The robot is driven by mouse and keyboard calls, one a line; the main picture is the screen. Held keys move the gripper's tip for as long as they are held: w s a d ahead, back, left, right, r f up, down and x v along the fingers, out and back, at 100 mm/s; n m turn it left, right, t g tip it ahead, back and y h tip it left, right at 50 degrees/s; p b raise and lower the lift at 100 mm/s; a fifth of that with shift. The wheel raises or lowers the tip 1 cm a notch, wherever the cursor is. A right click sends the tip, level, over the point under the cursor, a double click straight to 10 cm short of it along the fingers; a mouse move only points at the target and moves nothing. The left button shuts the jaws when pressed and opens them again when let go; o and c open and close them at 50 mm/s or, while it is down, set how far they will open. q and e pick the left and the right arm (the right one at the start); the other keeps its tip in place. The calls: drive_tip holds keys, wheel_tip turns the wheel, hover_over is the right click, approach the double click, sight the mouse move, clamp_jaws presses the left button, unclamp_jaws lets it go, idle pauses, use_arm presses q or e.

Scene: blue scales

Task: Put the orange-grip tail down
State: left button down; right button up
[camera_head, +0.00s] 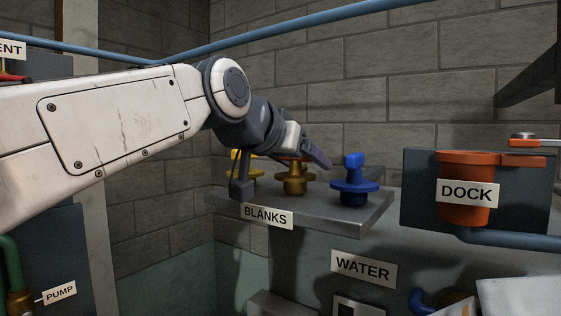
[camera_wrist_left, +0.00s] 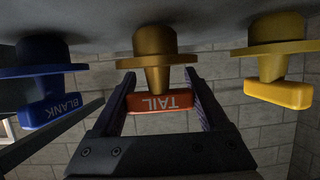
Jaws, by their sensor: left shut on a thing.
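The orange-grip tail is a brass plug (camera_head: 294,180) with an orange grip. It stands upright at the grey shelf marked BLANKS (camera_head: 345,221), between a yellow plug and a blue plug. In the left wrist view, which is upside down, its orange grip (camera_wrist_left: 165,103) reads TAIL. My left gripper (camera_head: 280,172) is shut on this grip, one finger at each end. The flange looks level with its neighbours; I cannot tell whether it bears on the shelf. My gripper hides part of the grip in the head view. My right gripper is not in view.
The blue plug (camera_head: 354,180), marked BLANK in the wrist view, stands close to the right. The yellow plug (camera_head: 240,166) is close to the left, partly behind my gripper. An orange DOCK cup (camera_head: 464,172) is on a panel farther right. A blue pipe (camera_head: 300,32) crosses the brick wall.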

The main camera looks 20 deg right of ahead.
use_arm(q)
drive_tip(key=shift+f, duration=0.1)
unclamp_jaws()
drive_tip(key=shift+f, duration=0.1)
drive_tip(key=shift+r, duration=0.25)
drive_tip(key=shift+s+a, duration=0.2)
drive_tip(key=shift+a, duration=0.05)
drive_tip(key=b+v, duration=0.3)
drive_tip(key=v, duration=0.8)
drive_tip(key=shift+a+r, duration=0.2)
drive_tip(key=shift+s, duration=0.1)
